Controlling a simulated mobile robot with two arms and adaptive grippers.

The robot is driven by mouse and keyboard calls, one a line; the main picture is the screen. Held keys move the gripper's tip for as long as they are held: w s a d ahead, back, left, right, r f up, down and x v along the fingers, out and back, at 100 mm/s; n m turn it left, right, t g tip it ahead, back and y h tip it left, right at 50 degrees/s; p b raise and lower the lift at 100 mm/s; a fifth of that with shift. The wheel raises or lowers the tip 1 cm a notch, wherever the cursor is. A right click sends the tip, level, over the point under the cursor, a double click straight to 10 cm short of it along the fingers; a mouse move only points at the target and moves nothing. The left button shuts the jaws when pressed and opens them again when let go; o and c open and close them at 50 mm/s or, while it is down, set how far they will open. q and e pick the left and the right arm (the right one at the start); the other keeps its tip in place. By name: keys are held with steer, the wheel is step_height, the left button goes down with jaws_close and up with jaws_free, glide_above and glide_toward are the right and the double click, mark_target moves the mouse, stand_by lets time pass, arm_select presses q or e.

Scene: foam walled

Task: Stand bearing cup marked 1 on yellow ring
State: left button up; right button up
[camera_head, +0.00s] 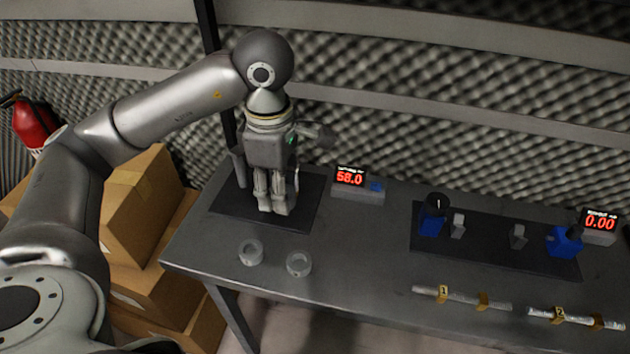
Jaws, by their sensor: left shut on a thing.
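My left gripper (271,206) points down over a dark mat (308,205) at the left of the table. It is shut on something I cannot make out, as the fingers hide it. Two small grey ring-shaped cups, a left one (250,252) and a right one (298,264), lie apart on the bare table in front of the mat. I cannot read any mark on them. Yellow bands show on two pale rods at the right front: one rod (460,296) has a tag marked 1, the other (580,319) a tag marked 2. No separate yellow ring can be made out.
A display reading 58.0 (350,177) stands right of the mat. A dark plate (490,244) bears blue fixtures (432,222) (564,241) and grey blocks. Another display reads 0.00 (600,221). Cardboard boxes (140,210) stand left of the table. The table's middle is clear.

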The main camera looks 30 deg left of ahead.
arm_select(q)
steer(key=shift+w, duration=0.35)
steer(key=w+a+f+p, duration=0.1)
steer(key=w+a+f, duration=0.1)
steer(key=w+f, duration=0.1)
steer(key=w+a+f+p, duration=0.1)
steer(key=w+a+f, duration=0.1)
steer(key=w, duration=0.2)
steer(key=w+a+f+p, duration=0.1)
steer(key=w+a+f, duration=0.1)
steer(key=w+f, duration=0.1)
steer(key=shift+w+a+f, duration=0.35)
steer(key=shift+w+a+f+p, duration=0.2)
steer(key=shift+w+f+p, duration=0.15)
steer(key=shift+f, duration=0.1)
step_height(320, 180, down, 3)
steer(key=shift+r+p, duration=0.1)
steer(key=shift+p, duration=0.65)
steer(key=shift+f, duration=0.25)
steer(key=shift+f, duration=0.1)
